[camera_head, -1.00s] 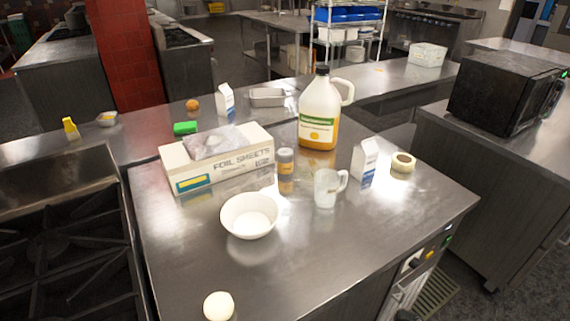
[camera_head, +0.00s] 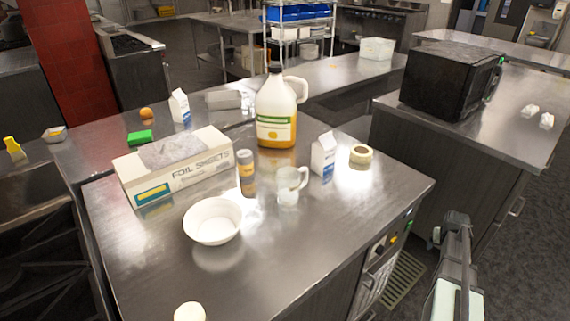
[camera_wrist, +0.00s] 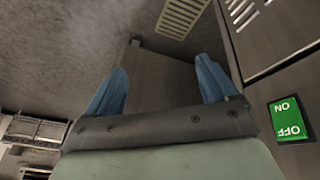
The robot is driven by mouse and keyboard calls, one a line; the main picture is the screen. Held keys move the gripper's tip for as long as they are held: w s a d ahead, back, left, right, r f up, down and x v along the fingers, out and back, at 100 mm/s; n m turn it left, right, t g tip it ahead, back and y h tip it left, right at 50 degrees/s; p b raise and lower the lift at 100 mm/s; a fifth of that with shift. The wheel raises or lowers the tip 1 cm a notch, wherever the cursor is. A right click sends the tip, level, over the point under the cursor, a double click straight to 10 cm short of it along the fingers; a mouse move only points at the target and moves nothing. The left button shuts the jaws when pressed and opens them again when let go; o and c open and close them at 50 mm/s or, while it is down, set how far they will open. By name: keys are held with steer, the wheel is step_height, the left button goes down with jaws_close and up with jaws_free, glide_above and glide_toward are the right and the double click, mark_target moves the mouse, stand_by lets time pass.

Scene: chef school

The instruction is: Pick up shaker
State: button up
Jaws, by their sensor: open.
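The shaker (camera_head: 246,172) is a small upright cylinder with a grey top and a brownish lower part. It stands on the steel counter (camera_head: 330,215) in the head view, between the foil box and the glass mug. My gripper (camera_wrist: 162,82) is open and empty in the wrist view, its two blue fingers wide apart above the floor and beside the cabinet front. In the head view my arm shows at the lower right, off the counter's right edge and well away from the shaker. The wrist view does not show the shaker.
Near the shaker are a foil sheets box (camera_head: 174,168), white bowl (camera_head: 213,221), glass mug (camera_head: 290,186), large juice jug (camera_head: 276,112), carton (camera_head: 323,157) and tape roll (camera_head: 361,155). The counter's front right is clear. A green switch (camera_wrist: 290,119) is on the cabinet front.

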steer(key=w+d+r+m+t, duration=0.1)
steer(key=w+r, duration=0.5)
steer(key=r, duration=0.4)
steer(key=w+d+r+m+t, duration=0.1)
steer(key=w+r, duration=0.5)
steer(key=r, duration=0.4)
steer(key=w+a+r+m, duration=0.2)
steer(key=w+a+r, duration=0.3)
steer(key=a+r, duration=0.5)
steer(key=w+a+r+m, duration=0.1)
steer(key=w+a+r, duration=0.5)
steer(key=r, duration=0.7)
steer(key=m+g+y, duration=0.3)
steer(key=m+g, duration=0.1)
steer(key=g, duration=0.2)
glide_above(244, 153)
step_height(244, 153, down, 2)
steer(key=f, duration=0.8)
steer(key=shift+s+a, duration=0.15)
steer(key=shift+a, duration=0.05)
steer(key=shift+d+f, duration=0.15)
steer(key=shift+f, duration=1.25)
steer(key=shift+d+f, duration=0.1)
steer(key=shift+f, duration=1.25)
